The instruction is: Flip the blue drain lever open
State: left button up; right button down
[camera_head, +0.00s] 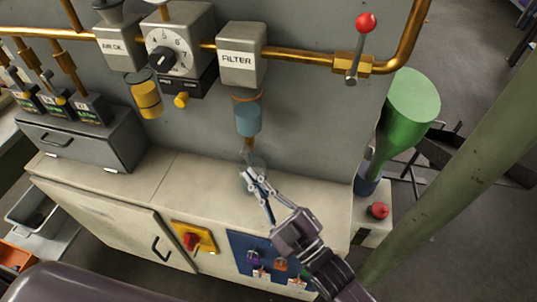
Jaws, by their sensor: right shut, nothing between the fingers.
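The grey filter block (241,58), labelled FILTER, is on the wall panel in the camera_head view. A blue-grey bowl (248,119) hangs under it, with a thin brass drain stem (248,145) below the bowl. My right gripper (248,178) comes up from the lower right, its fingers shut with nothing between them. Its fingertips are just below the stem's lower end, above the cabinet top. I cannot tell whether they touch anything. The blue drain lever is not clearly distinguishable; the fingers may cover it. My left gripper is not in view.
A brass pipe (300,53) runs right from the filter to a red-knobbed valve lever (366,23). A regulator dial (163,60) is left of the filter. The cabinet top (190,183) is clear left of the gripper. A green funnel (408,108) and a slanted post (462,165) stand right.

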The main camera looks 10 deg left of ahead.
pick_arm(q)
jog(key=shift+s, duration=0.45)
pick_arm(e)
jog(key=v, duration=1.2)
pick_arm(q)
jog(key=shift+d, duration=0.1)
